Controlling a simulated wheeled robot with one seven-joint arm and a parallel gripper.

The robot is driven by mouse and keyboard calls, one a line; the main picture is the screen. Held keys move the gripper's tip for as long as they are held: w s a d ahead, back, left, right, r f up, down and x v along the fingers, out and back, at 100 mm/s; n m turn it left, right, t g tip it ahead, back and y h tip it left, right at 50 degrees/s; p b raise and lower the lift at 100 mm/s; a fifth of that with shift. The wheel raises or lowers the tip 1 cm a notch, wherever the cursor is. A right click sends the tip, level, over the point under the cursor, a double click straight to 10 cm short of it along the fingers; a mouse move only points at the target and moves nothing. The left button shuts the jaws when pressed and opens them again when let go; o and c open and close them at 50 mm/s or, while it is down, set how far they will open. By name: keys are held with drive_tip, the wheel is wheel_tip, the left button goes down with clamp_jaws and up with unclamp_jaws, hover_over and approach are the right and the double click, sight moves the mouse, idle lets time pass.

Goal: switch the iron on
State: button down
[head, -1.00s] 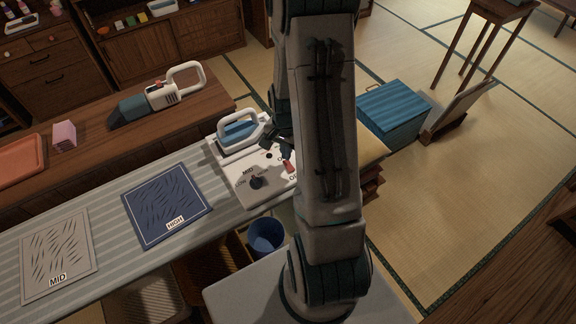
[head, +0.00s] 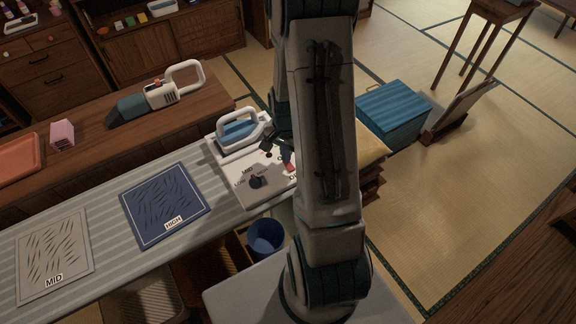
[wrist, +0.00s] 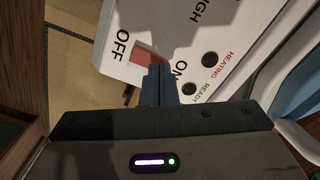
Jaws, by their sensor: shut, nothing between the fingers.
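The iron (head: 240,131), blue and white, rests on the upper left part of a white control panel (head: 238,193) at the board's right end. The panel has a dark dial (head: 256,182) marked LOW, MID and HIGH. Its red switch (head: 289,167) is partly hidden by my arm in the head view. In the wrist view the red switch (wrist: 142,56) lies between the OFF and ON labels, partly covered by my fingertips. My gripper (wrist: 158,80) is shut and empty, at the ON side of the switch. I cannot tell whether it touches. The HEATING lamp (wrist: 209,59) and READY lamp (wrist: 189,89) look dark.
A blue HIGH cloth (head: 165,203) and a beige MID cloth (head: 54,257) lie on the striped board. A handheld vacuum (head: 155,101) and a pink block (head: 62,135) stand on the wooden counter behind. A blue bin (head: 265,237) stands below the board.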

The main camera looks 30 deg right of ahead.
drive_tip(key=shift+f, duration=0.25)
drive_tip(key=shift+r, duration=0.1)
drive_tip(key=shift+r+p, duration=2.25)
drive_tip(key=shift+r, duration=1.25)
drive_tip(key=s+a+r+n+t, duration=0.1)
drive_tip(key=s+a+r+n, duration=0.2)
drive_tip(key=r, duration=0.4)
drive_tip(key=a+r+n+t, duration=0.1)
drive_tip(key=a+r+n, duration=0.25)
drive_tip(key=r, duration=0.35)
drive_tip(key=s+a+r+n+t+b, duration=0.1)
drive_tip(key=s+a+r+n, duration=0.4)
drive_tip(key=s+r, duration=0.3)
drive_tip(key=shift+s+a+r+t, duration=0.3)
drive_tip(key=shift+s+a+t, duration=0.1)
drive_tip(key=shift+s, duration=0.45)
